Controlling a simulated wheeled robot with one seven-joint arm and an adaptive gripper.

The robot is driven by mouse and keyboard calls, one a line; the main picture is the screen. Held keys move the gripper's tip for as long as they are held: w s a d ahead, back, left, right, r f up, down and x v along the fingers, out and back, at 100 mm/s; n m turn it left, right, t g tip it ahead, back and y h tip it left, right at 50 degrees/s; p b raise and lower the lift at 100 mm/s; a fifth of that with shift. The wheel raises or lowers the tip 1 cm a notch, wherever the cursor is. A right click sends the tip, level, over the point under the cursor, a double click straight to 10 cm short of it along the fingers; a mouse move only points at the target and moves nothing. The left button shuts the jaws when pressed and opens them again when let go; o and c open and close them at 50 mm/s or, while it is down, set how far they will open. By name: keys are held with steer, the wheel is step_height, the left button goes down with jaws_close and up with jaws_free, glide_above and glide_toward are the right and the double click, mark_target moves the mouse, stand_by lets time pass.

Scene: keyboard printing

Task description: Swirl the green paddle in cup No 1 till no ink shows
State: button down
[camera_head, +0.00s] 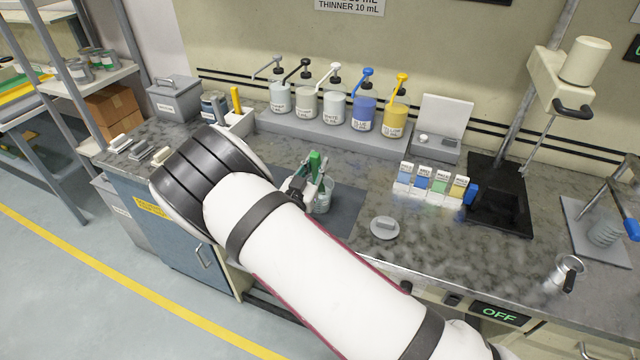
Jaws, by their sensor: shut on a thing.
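The green paddle (315,160) stands roughly upright, its handle top showing above my gripper (312,180). My gripper is shut on the paddle, over the cup. The cup (325,197) is a clear or grey vessel on a dark mat (345,215), just beside and below my fingers. The paddle's lower end and the cup's contents are hidden or too small to make out, so I cannot tell if ink shows. No number on the cup is readable. My arm covers the near part of the mat.
Several pump bottles (363,115) line a raised shelf behind. To the right are a row of colour cards (421,186), a round lid with a grip (384,227), a black plate (500,210) under a stand mixer (565,75), and a metal mug (566,272). A white holder (235,122) stands at left.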

steer(key=shift+s+a+r+p, duration=0.1)
steer(key=shift+s+r+p, duration=0.3)
steer(key=shift+r, duration=1.05)
steer(key=shift+s+a+r+p, duration=0.15)
steer(key=shift+r+p, duration=0.45)
steer(key=shift+r, duration=0.8)
steer(key=shift+s+a+r+p, duration=0.1)
steer(key=shift+s+r+p, duration=0.3)
steer(key=shift+r, duration=1.05)
steer(key=shift+w, duration=0.1)
steer(key=shift+r, duration=0.15)
steer(key=shift+r, duration=1.9)
